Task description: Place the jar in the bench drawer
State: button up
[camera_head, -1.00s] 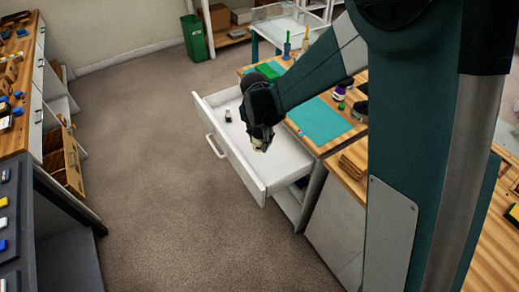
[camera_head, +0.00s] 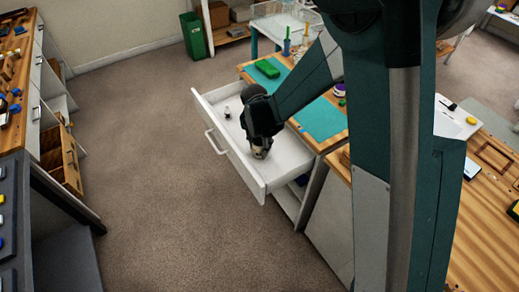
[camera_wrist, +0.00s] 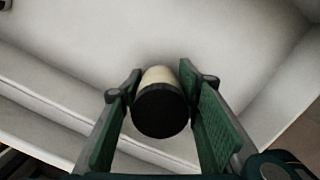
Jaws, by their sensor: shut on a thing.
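My gripper (camera_head: 260,147) is inside the outline of the open white bench drawer (camera_head: 233,150), over its near end. In the wrist view my gripper (camera_wrist: 160,95) has its two green-padded fingers on either side of a jar (camera_wrist: 160,108) with a dark lid and a cream body. The jar also shows below the fingers in the head view (camera_head: 260,153). The pale drawer floor (camera_wrist: 90,30) lies behind the jar. I cannot tell whether the jar touches the floor.
A small dark-and-white item (camera_head: 227,112) stands in the drawer's far part. The bench top holds a teal mat (camera_head: 320,118) and a green block (camera_head: 267,68). A green bin (camera_head: 195,36) stands at the back. The carpet left of the drawer is clear.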

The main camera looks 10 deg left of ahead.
aim_at(259, 138)
jog(key=shift+f, duration=0.4)
jog(key=shift+f, duration=0.15)
jog(key=o, duration=1)
jog(key=shift+c, duration=0.2)
jog(key=shift+s+a+r+p, duration=0.1)
jog(key=shift+s+r+p, duration=0.25)
jog(key=shift+r, duration=1.7)
jog(key=shift+s+a+r+p, duration=0.15)
jog(key=shift+r+p, duration=0.35)
jog(key=shift+r, duration=1.5)
jog(key=shift+s+d+r+p, duration=0.1)
jog(key=shift+s+r+p, duration=0.25)
jog(key=shift+r, duration=1.7)
jog(key=shift+w, duration=0.15)
